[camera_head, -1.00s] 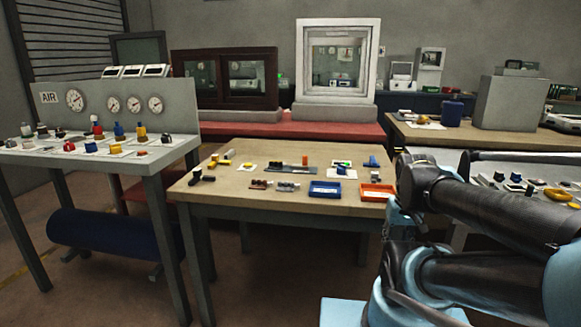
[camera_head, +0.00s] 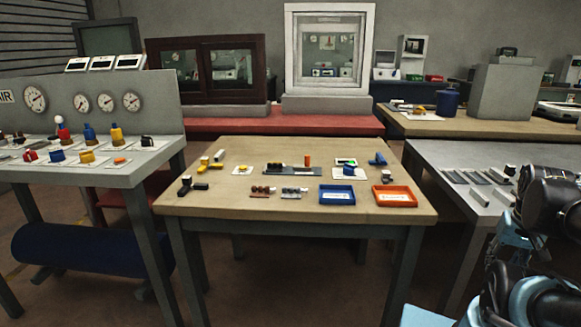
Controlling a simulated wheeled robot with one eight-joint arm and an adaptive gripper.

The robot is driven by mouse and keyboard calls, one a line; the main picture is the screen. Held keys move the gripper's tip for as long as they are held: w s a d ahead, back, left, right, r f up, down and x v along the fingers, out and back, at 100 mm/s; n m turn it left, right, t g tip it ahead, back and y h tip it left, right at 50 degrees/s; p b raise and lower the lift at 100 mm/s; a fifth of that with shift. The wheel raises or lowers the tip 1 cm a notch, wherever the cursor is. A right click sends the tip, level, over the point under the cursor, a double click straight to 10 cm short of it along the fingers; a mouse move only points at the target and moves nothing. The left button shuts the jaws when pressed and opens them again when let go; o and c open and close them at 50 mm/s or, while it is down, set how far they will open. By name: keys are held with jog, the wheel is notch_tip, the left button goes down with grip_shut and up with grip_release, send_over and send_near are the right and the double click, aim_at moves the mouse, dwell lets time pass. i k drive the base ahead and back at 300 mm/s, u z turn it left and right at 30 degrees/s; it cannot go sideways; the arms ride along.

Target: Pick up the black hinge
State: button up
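No part is clearly recognisable as the black hinge at this size. A small black piece (camera_head: 190,187) with a light-topped block lies at the left of the wooden table (camera_head: 230,208) and may be it. A dark brown hinge-like piece (camera_head: 263,191) and a grey hinge-like piece (camera_head: 294,192) lie side by side near the table's front middle. My arm's black and light blue links stand at the lower right, apart from these parts. My gripper is not in view.
A blue tray (camera_head: 337,203) and an orange tray (camera_head: 413,203) sit at the wooden table's front right. Yellow parts (camera_head: 211,167) lie at its back left. A gauge bench (camera_head: 120,178) stands left and a grey table (camera_head: 425,160) right. Floor shows before the wooden table.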

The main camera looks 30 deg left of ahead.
aim_at(275, 165)
jog(key=k, duration=1.35)
jog(key=u, duration=0.9)
jog(key=i, duration=0.9)
